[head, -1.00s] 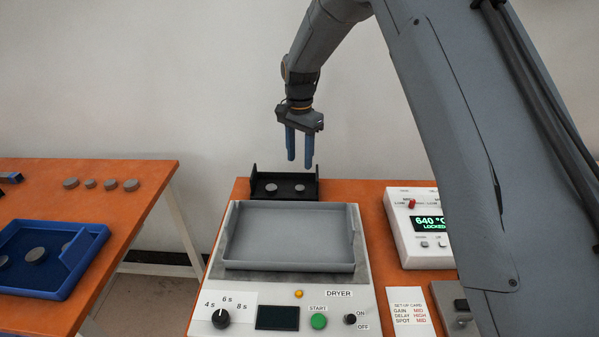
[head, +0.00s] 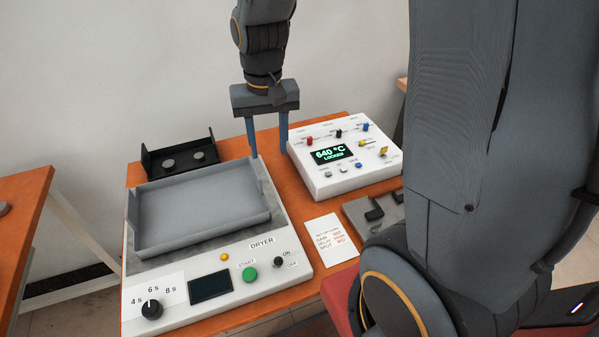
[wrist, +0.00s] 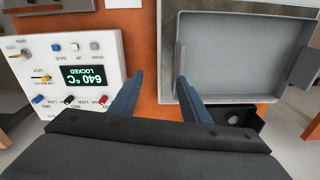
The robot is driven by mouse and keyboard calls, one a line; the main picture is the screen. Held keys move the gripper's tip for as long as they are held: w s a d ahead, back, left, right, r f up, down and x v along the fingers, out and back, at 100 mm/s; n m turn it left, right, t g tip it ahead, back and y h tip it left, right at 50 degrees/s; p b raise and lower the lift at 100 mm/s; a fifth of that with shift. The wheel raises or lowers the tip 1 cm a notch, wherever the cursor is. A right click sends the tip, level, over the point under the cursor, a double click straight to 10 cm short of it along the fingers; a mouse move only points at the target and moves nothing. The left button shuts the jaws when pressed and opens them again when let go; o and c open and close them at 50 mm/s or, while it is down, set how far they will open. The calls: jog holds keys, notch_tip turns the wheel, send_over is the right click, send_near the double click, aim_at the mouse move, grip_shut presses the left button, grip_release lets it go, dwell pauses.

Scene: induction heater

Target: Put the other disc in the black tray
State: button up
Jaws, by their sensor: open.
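The black tray (head: 196,165) stands on the orange table behind the grey dryer tray. Two grey discs lie in it, a left disc (head: 168,163) and a right disc (head: 199,155). In the wrist view the black tray (wrist: 247,115) shows only in part at the lower right, with part of it hidden behind my gripper. My gripper (head: 268,154) is open and empty, pointing down over the table between the dryer and the temperature controller, to the right of the black tray. No disc is between its fingers.
The dryer (head: 225,285) carries an empty grey tray (head: 200,213). The white controller (head: 345,175) reads 640 °C LOCKED. A setup card (head: 329,238) and a grey fixture (head: 372,211) lie in front of it. Another orange table (head: 25,215) is at the left edge.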

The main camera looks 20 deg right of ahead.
jog(key=s+d+f+n, duration=0.1)
jog(key=s+d+n, duration=0.1)
jog(key=s, duration=0.8)
jog(key=shift+s+d+f, duration=0.15)
jog(key=shift+s+d, duration=0.1)
jog(key=shift+d, duration=0.3)
